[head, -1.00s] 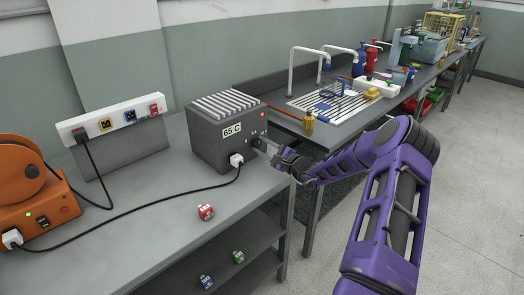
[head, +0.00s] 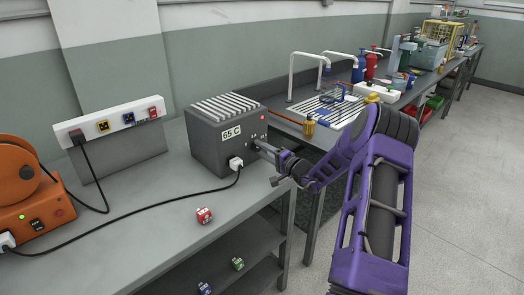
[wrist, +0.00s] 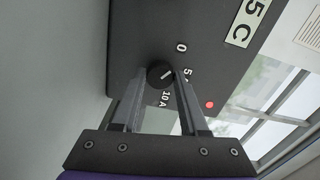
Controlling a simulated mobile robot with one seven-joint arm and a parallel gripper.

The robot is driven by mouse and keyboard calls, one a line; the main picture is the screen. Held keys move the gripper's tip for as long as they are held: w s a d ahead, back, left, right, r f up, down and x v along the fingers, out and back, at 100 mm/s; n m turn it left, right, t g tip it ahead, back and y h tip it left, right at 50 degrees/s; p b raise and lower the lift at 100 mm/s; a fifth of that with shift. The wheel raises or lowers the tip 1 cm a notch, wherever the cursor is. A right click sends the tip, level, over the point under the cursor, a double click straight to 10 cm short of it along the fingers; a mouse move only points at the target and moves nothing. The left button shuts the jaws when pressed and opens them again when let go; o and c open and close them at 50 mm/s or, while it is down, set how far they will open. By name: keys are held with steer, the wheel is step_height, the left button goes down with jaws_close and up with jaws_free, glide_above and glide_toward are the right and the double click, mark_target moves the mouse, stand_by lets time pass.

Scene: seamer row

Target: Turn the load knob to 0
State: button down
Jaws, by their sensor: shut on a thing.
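The load box (head: 212,150) is a dark grey case with a ribbed top and a "65 C" label, on the bench at centre. Its load knob (wrist: 160,74) is round and black with a white pointer line. Printed marks 0, 5 and 10 A run beside it. The line appears to point between 0 and 5. My gripper (wrist: 162,82) is shut on the knob, one finger on each side; it also shows in the head view (head: 263,149), reaching the box's right face from the right. In the head view the knob is hidden by the fingers.
A white plug (head: 236,163) with a black cable sits in the box, close below my gripper. A red light (wrist: 210,105) glows on the panel. A red block (head: 204,215) lies on the bench (head: 130,225) in front. An orange reel unit (head: 35,215) stands at left.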

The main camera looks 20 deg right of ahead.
steer(key=shift+n, duration=0.5)
steer(key=shift+c, duration=2.2)
jaws_free()
steer(key=shift+s, duration=0.15)
steer(key=v, duration=1.7)
steer(key=shift+p, duration=0.35)
